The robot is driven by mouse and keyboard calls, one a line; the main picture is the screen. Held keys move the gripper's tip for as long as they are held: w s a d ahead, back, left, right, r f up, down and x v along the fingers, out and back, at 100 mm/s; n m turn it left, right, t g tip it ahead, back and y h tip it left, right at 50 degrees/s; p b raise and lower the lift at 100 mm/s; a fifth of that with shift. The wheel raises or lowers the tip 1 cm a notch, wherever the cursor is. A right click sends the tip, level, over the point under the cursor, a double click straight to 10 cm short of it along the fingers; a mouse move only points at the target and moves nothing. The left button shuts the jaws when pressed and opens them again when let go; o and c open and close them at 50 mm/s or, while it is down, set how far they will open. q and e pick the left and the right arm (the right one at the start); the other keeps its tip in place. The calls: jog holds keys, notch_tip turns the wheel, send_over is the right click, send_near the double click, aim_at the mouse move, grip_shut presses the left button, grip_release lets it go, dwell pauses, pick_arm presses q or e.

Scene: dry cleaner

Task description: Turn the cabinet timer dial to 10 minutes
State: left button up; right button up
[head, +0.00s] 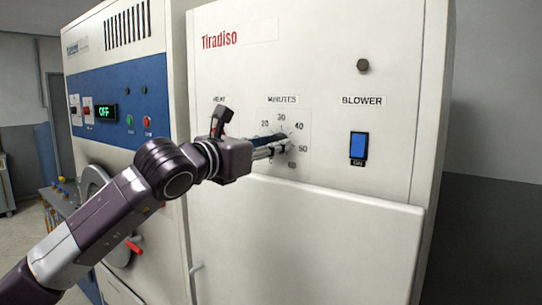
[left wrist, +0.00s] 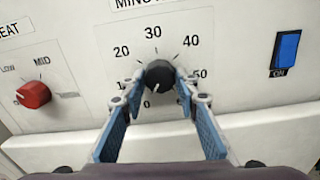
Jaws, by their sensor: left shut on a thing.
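The black timer dial (left wrist: 159,74) is under the MINUTES label on the white cabinet (head: 330,75). In the left wrist view its white pointer mark points down and slightly left, close to the 0. The numbers 20, 30, 40 and 50 show around it; the left finger covers the area where 10 would be. My left gripper (left wrist: 158,82) is shut on the dial, one blue-padded finger at each side. In the head view the left gripper (head: 282,144) reaches the dial from the left and hides most of it. My right gripper is not in view.
A red HEAT knob (left wrist: 33,95) is left of the dial. A blue BLOWER switch (head: 358,147) is to the right. A ledge (head: 340,190) runs below the dial panel. A machine with a blue panel and an OFF display (head: 106,112) stands at left.

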pick_arm(q)
jog(key=shift+m+b, duration=3.85)
jog(key=shift+m, duration=0.45)
jog(key=o, duration=1.1)
jog(key=shift+o, duration=0.2)
jog(key=shift+s+a, duration=0.1)
jog(key=v, duration=1.1)
jog(key=shift+s+a, duration=0.2)
jog(key=shift+s, duration=0.15)
